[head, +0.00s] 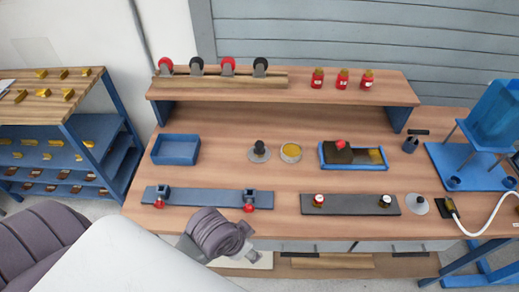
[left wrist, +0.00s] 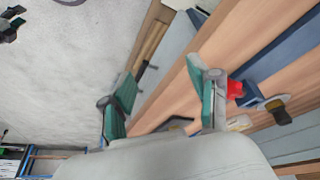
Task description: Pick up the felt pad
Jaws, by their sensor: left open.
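I cannot pick out the felt pad for certain. A dark brown block with a red top (head: 340,151) sits in a shallow blue tray (head: 372,166) on the bench; I cannot tell whether it is felt. My left gripper (left wrist: 162,78) is open in the left wrist view, its two green-padded fingers wide apart, with no object clearly held. In the head view, my left arm reaches over the bench's front edge at left of centre and hides part of it. My right gripper is not in view.
The wooden bench (head: 240,177) carries a blue bin (head: 176,149), a blue rail (head: 206,197) with red-knobbed clamps, a dark rail (head: 348,205) and several small items. Red bottles (head: 342,79) stand on the raised shelf. A blue rack (head: 117,160) stands at left. Some bench top between the rails and bin is clear.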

